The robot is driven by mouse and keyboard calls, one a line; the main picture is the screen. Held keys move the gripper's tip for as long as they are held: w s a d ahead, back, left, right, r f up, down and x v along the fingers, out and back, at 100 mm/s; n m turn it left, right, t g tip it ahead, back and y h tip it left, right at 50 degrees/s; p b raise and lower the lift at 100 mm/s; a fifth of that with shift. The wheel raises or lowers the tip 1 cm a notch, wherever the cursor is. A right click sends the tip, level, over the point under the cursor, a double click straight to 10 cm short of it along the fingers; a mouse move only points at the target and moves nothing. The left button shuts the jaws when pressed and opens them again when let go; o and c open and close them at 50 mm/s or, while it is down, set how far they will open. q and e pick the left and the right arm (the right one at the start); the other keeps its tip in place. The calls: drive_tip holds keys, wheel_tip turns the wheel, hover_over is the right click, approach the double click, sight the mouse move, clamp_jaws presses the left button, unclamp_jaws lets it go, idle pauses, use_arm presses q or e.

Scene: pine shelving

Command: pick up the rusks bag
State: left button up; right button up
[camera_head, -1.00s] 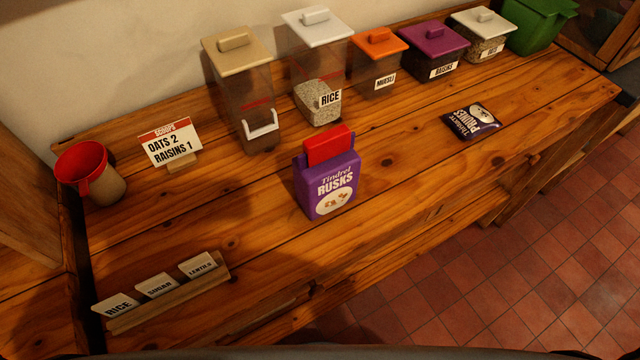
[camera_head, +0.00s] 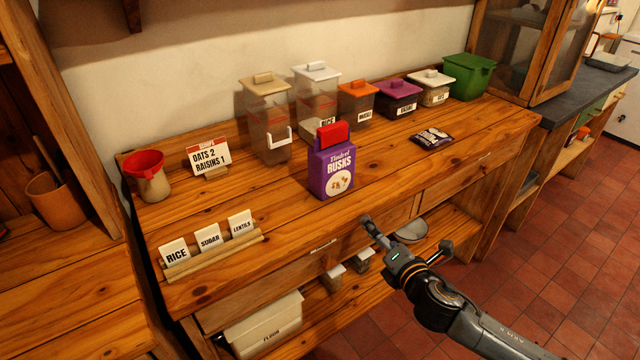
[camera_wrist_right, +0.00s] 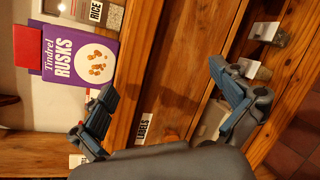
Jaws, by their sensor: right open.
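The rusks bag (camera_head: 332,172) is purple with a red top and the words "Tindrel RUSKS". The bag is apart from the fingers. My left gripper is in neither view.
Behind the bag stand lidded containers, including a tall one (camera_head: 267,120) and a rice one. A prunes packet (camera_head: 432,138) lies to the right. A label rack (camera_head: 215,252) is front left, and a red-rimmed cup (camera_head: 148,178) back left. Drawers and a lower shelf are below the counter.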

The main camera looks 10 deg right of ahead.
wheel_tip(320, 180, up, 5)
drive_tip(key=a+n+t+y, duration=0.1)
drive_tip(key=a+n+y, duration=0.1)
drive_tip(key=n, duration=0.3)
drive_tip(key=n+y, duration=0.3)
drive_tip(key=n, duration=0.6)
approach(339, 173)
drive_tip(key=p+x, duration=0.1)
drive_tip(key=x, duration=0.5)
drive_tip(key=shift+w, duration=0.3)
drive_tip(key=shift+w+a+p, duration=0.3)
drive_tip(key=shift+w, duration=0.25)
drive_tip(key=shift+p+x, duration=0.4)
drive_tip(key=shift+x, duration=2.25)
drive_tip(key=shift+r, duration=0.15)
drive_tip(key=c, duration=0.9)
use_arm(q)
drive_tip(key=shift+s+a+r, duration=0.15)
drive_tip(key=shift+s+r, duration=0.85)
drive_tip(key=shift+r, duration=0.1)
use_arm(e)
drive_tip(key=shift+c, duration=0.9)
drive_tip(key=shift+r, duration=0.1)
